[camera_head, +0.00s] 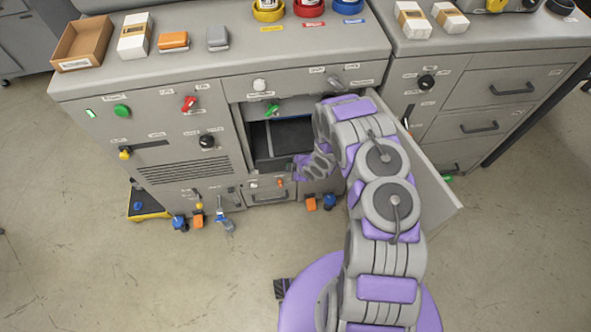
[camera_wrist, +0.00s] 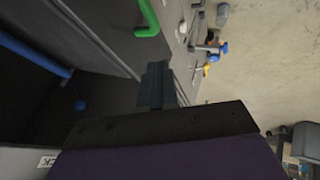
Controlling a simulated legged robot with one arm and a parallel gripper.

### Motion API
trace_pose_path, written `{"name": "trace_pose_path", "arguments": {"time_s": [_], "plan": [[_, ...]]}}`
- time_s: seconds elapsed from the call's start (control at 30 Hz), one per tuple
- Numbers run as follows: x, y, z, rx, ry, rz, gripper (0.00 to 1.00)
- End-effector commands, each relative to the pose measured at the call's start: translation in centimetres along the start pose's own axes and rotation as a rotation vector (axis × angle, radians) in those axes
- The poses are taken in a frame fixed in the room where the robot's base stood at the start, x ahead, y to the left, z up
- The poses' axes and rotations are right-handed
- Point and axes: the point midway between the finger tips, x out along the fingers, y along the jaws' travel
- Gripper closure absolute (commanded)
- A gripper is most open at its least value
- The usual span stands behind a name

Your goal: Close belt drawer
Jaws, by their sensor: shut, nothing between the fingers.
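A grey cabinet (camera_head: 165,112) has an open bay with a dark interior (camera_head: 286,138) in the head view. A small drawer front (camera_head: 268,191) with a handle sits low in this bay; I cannot tell whether it is the belt drawer or how far out it stands. My gripper (camera_head: 303,167) is at the bay's lower right, just above and right of that front, partly hidden by my arm. In the wrist view my gripper (camera_wrist: 156,86) is shut and empty. A green handle (camera_wrist: 147,18) lies beyond the fingertips, and a blue rod (camera_wrist: 36,55) crosses the dark interior at left.
An open door panel (camera_head: 437,192) stands out to the right of my arm. Blue and orange feet or pedals (camera_head: 197,220) stick out near the floor. A second cabinet (camera_head: 482,95) with drawers stands at right. The floor (camera_head: 120,275) in front is clear.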

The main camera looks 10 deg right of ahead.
Motion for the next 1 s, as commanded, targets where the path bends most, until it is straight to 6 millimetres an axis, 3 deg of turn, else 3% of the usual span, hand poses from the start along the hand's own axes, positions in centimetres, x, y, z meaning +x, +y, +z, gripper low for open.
{"name": "trace_pose_path", "arguments": {"time_s": [0.1,0.3,1.0], "plan": [[2.1,0.4,-0.1,-0.003,0.001,0.002,1.00],[3.0,2.7,-0.3,-0.003,0.001,0.004,1.00],[3.4,3.5,-0.2,0.000,-0.002,0.000,1.00]]}}
